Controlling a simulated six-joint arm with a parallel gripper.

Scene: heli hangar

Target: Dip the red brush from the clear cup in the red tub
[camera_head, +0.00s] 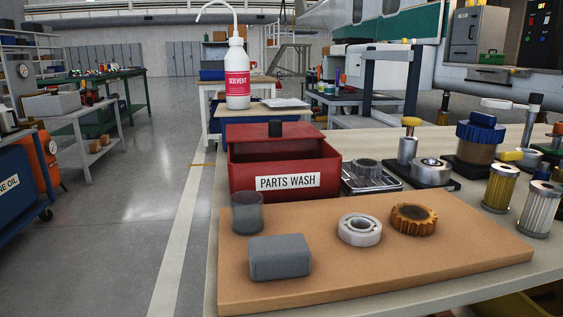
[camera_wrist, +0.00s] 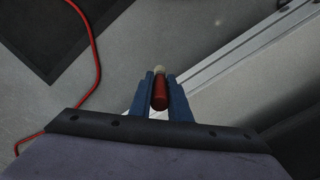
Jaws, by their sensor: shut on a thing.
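In the wrist view, my gripper (camera_wrist: 160,78) is shut on the red brush (camera_wrist: 160,95). Its red handle sits between the two blue fingers, with a pale end showing at the tips; the bristles cannot be made out. My gripper does not show in the head view. There, the red tub (camera_head: 248,185), labelled PARTS WASH, stands open behind the brown board, left of the middle. The clear cup (camera_head: 247,213), grey and see-through, stands on the board in front of the tub's left end, with no brush visible in it. The tub's contents are hidden.
A grey block (camera_head: 280,257), a bearing ring (camera_head: 360,230) and a bronze gear (camera_head: 414,219) lie on the brown board (camera_head: 420,265). A metal tray (camera_head: 370,182), filters and other parts stand to the right. A solvent bottle (camera_head: 237,80) rises behind the tub.

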